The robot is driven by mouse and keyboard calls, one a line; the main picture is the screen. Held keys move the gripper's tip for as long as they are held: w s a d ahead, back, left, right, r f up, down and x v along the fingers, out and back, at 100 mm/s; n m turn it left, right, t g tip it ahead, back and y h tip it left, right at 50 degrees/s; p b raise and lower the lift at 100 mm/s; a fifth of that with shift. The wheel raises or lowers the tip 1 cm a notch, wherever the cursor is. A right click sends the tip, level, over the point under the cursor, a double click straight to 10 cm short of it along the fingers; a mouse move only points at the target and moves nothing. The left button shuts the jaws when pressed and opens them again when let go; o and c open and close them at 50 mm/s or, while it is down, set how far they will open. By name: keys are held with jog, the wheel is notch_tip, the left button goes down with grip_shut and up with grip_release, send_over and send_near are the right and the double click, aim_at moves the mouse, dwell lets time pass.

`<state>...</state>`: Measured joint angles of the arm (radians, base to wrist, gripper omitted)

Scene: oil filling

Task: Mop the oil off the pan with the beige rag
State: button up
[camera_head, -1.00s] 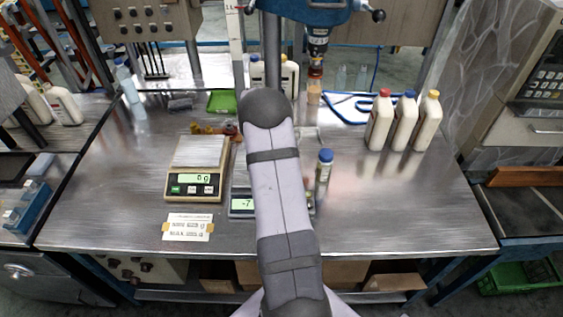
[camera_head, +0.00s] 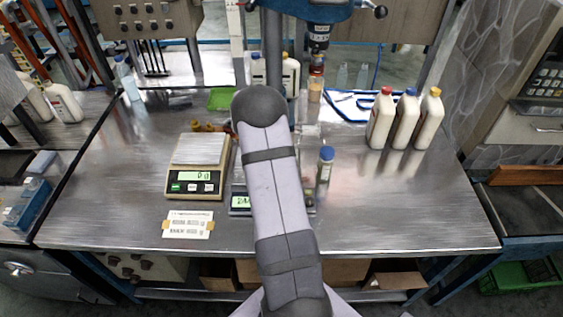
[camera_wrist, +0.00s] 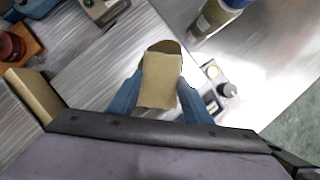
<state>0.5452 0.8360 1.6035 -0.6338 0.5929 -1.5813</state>
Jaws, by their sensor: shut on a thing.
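My gripper (camera_wrist: 158,88) shows in the wrist view with its blue fingers on both sides of the beige rag (camera_wrist: 160,82). It is shut on the rag. A brown rounded patch (camera_wrist: 165,46) shows just past the rag's far edge; I cannot tell whether it is oil. A scale's panel with a knob and buttons (camera_wrist: 216,92) is close to the right of the fingers. In the head view my arm hides my gripper, the rag and most of this scale (camera_head: 241,201). I cannot tell whether the rag touches the pan.
A second scale (camera_head: 196,168) stands to the left, with a label card (camera_head: 188,224) in front. A blue-capped jar (camera_head: 325,165) stands right of my arm. Several white bottles (camera_head: 404,120) stand at the back right. The front right of the bench is clear.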

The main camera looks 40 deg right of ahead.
jog(key=shift+a, duration=1.25)
jog(key=shift+d+p, duration=0.3)
jog(key=shift+d, duration=0.2)
jog(key=d+p, duration=0.3)
jog(key=d, duration=0.6)
jog(key=shift+s+a+b, duration=0.2)
jog(key=shift+s+a, duration=0.15)
jog(key=shift+a, duration=1.35)
jog(key=shift+s+a+b, duration=0.15)
jog(key=shift+s+a, duration=0.2)
jog(key=shift+a, duration=1.3)
jog(key=shift+s+a+b, duration=0.2)
jog(key=shift+s+a, duration=0.15)
jog(key=shift+a, duration=1.35)
jog(key=shift+d+p, duration=2.2)
jog(key=shift+d, duration=2.9)
jog(key=w+a, duration=0.1)
jog(key=a, duration=0.2)
jog(key=w+a, duration=0.1)
jog(key=a, duration=0.2)
jog(key=w+a+b, duration=0.1)
jog(key=w+a, duration=0.1)
jog(key=a, duration=0.2)
